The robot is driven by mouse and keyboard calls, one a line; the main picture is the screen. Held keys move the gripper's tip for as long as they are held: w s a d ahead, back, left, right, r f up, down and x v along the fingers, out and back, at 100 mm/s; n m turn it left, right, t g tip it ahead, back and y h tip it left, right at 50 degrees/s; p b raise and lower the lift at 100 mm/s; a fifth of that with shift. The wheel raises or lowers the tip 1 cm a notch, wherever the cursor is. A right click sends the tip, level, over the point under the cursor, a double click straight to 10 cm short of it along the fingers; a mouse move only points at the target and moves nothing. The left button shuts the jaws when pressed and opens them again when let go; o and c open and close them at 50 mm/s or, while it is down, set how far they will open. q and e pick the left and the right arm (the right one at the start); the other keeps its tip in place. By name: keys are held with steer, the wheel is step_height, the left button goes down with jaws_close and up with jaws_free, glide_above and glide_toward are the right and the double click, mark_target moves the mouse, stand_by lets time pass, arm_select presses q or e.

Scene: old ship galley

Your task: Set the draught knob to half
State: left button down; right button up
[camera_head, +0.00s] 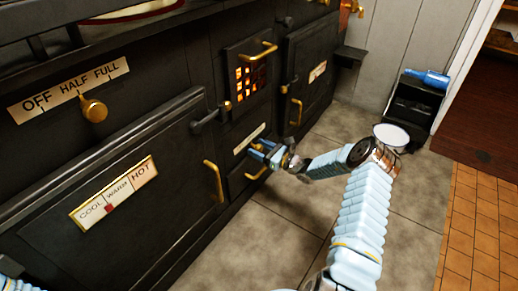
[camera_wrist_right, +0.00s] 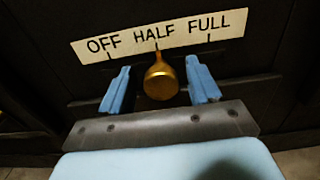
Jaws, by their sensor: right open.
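In the right wrist view a brass knob (camera_wrist_right: 160,80) sits under a cream plate (camera_wrist_right: 160,35) lettered OFF, HALF, FULL. Its narrow pointer end is up, at the HALF mark. My right gripper (camera_wrist_right: 160,88) is open, with one blue finger on each side of the knob and a gap on both sides. In the head view my right gripper (camera_head: 272,156) is low at the stove front, by a small pale plate (camera_head: 249,138); the knob there is hidden. Of my left arm only a bit shows at the bottom left corner.
Another brass knob (camera_head: 94,110) with its own OFF, HALF, FULL plate (camera_head: 70,89) is at upper left, away from the gripper. Brass handles (camera_head: 214,181) stick out from the black stove. The floor beside the stove is clear.

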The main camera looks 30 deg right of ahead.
steer(key=p+v, duration=0.1)
steer(key=v, duration=1.2)
steer(key=shift+s+d, duration=0.15)
steer(key=shift+s, duration=0.1)
